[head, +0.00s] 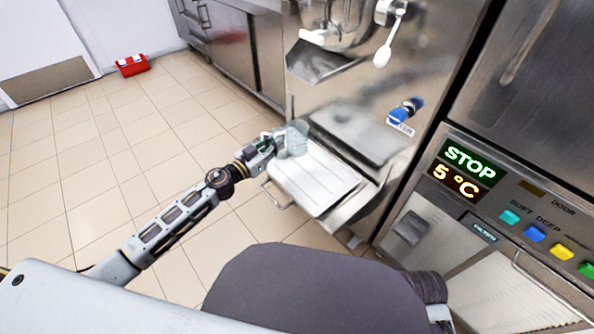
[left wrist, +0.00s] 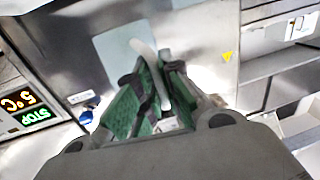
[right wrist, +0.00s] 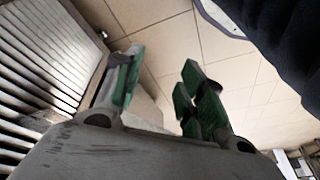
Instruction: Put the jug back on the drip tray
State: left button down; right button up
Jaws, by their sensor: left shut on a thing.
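The jug (head: 297,136) is translucent and pale. In the head view it is at the far left corner of the white drip tray (head: 318,182), below the machine's spout. I cannot tell whether it touches the tray. My left gripper (head: 279,145) is shut on the jug from its left side. In the left wrist view the green-padded fingers (left wrist: 158,88) close around the jug's pale handle (left wrist: 163,88), and the clear body (left wrist: 122,52) is beyond them. My right gripper (right wrist: 160,78) shows only in its own wrist view, open and empty above the floor.
The batch freezer's steel front (head: 355,100) rises behind the tray, with a chute (head: 318,62) and a white-handled lever (head: 388,45) above. A blast chiller with a STOP display (head: 468,160) stands at the right. A red box (head: 132,65) lies on the otherwise clear tiled floor.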

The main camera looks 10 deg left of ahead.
pick_arm(q)
jog(key=shift+f, duration=0.1)
jog(key=shift+f+b, duration=1.1)
jog(key=shift+f, duration=0.3)
jog(key=shift+f+b, duration=1.05)
jog(key=shift+f, duration=0.35)
pick_arm(e)
jog(key=shift+t+y, duration=0.6)
jog(key=shift+t, duration=0.1)
jog(key=shift+w+a+f, duration=0.25)
jog(key=shift+a+f, duration=0.3)
jog(key=shift+f, duration=0.35)
jog(key=shift+w+a+f, duration=0.2)
jog(key=shift+a+f, duration=0.35)
jog(key=shift+f, duration=0.3)
pick_arm(q)
jog(key=shift+f+b, duration=0.3)
jog(key=shift+f, duration=0.1)
notch_tip(320, 180, down, 3)
jog(key=shift+r+b, duration=0.1)
jog(key=shift+b, duration=1.05)
jog(key=shift+f, duration=0.3)
pick_arm(e)
notch_tip(320, 180, down, 7)
jog(key=a+t+y, duration=0.1)
jog(key=shift+w+a+m, duration=0.25)
jog(key=shift+a+m, duration=0.1)
jog(key=shift+m, duration=0.05)
